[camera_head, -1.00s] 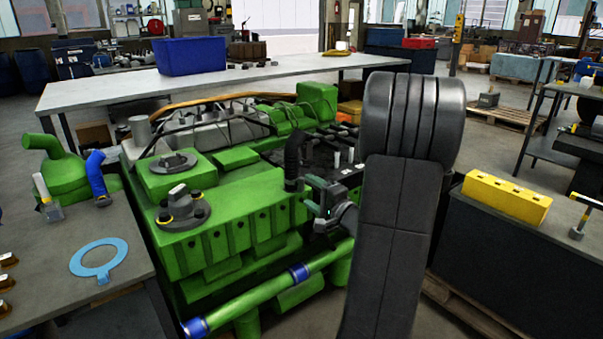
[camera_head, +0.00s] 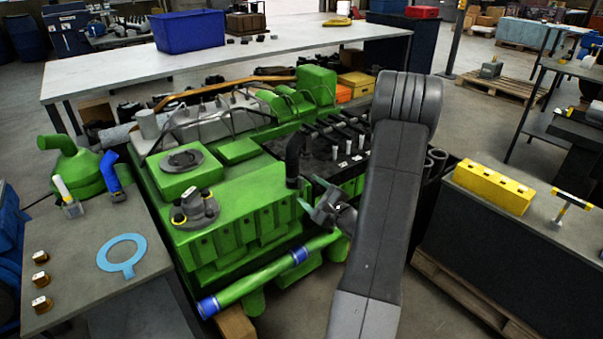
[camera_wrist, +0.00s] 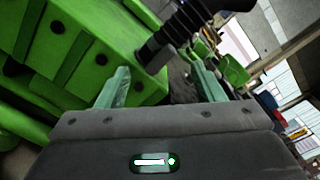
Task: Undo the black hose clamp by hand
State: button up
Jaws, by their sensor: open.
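The black hose (camera_head: 294,158) stands bent at the front edge of the green engine (camera_head: 240,200). In the wrist view the ribbed hose (camera_wrist: 182,24) ends in a black band at its foot, which looks like the hose clamp (camera_wrist: 155,57). The clamp is too small to make out clearly in the head view. My gripper (camera_head: 313,200) is open, just right of and below the hose foot. In the wrist view its two green-grey fingers (camera_wrist: 157,66) stand wide apart, with the clamp beyond and between them. I see no contact.
A green pipe with blue ends (camera_head: 265,276) runs low along the engine front. A left table (camera_head: 85,255) holds a blue ring gasket (camera_head: 122,256) and brass parts. A right bench (camera_head: 480,225) carries a yellow block (camera_head: 492,189). A long white table (camera_head: 110,78) stands behind.

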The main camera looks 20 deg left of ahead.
aim_at(303, 185)
jog(key=shift+r+m+p, duration=0.3)
jog(key=shift+m+p, duration=0.2)
jog(key=shift+p, duration=0.05)
jog(key=shift+f+m, duration=0.25)
jog(key=shift+m, duration=0.25)
jog(key=m+p, duration=0.3)
jog(key=m, duration=0.4)
jog(key=shift+w+a+f+m, duration=0.1)
jog(key=shift+w+a+m, duration=0.1)
jog(key=shift+m, duration=0.2)
jog(key=shift+b+x, duration=0.65)
jog(key=shift+x, duration=1.65)
